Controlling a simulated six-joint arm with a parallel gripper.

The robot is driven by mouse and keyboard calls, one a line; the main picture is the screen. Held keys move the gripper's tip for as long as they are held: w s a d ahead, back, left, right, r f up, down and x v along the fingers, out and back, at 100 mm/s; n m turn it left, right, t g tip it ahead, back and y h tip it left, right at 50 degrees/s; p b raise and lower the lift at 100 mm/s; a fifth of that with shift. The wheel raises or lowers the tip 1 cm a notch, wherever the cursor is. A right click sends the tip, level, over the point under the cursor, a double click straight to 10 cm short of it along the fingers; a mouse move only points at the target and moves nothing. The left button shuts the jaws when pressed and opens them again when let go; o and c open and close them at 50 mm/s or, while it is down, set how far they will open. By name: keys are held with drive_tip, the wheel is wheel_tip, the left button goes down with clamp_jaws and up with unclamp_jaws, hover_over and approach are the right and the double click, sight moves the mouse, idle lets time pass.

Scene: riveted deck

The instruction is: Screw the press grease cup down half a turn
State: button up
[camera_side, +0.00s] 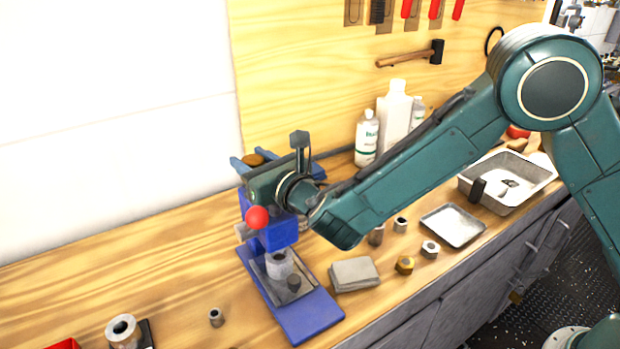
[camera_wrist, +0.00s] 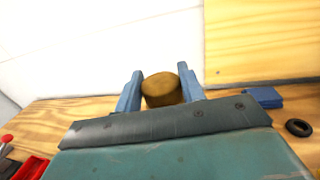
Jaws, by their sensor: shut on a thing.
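The grease cup (camera_side: 254,158) is a round brown-brass cap at the top of the blue press (camera_side: 281,233). It also shows in the wrist view (camera_wrist: 161,90), upright between two blue fingers. My gripper (camera_side: 250,160) is shut on the cup, with one finger on each side; its fingers also show in the wrist view (camera_wrist: 160,82). The press has a red ball knob (camera_side: 257,217) and a blue base (camera_side: 311,318). My gripper body and wrist cover the press's upper part, and the cup's lower end and its seat are hidden.
A grey metal collar (camera_side: 279,264) stands on the press plate. A folded grey cloth (camera_side: 355,273), a brass nut (camera_side: 405,265) and a shallow tray (camera_side: 453,225) lie to its right. Bottles (camera_side: 367,138) stand behind. The bench front-left has a small bushing (camera_side: 216,317).

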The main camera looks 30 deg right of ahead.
sight(252, 160)
drive_tip(key=shift+f+m+h, duration=0.1)
drive_tip(key=shift+m+h, duration=0.3)
drive_tip(key=shift+h, duration=0.3)
drive_tip(key=shift+m+h, duration=0.5)
drive_tip(key=shift+h, duration=0.2)
drive_tip(key=o, duration=1)
drive_tip(key=shift+c, duration=0.2)
drive_tip(key=shift+r, duration=0.3)
wheel_tip(252, 160, up, 20)
drive_tip(key=shift+f, duration=0.15)
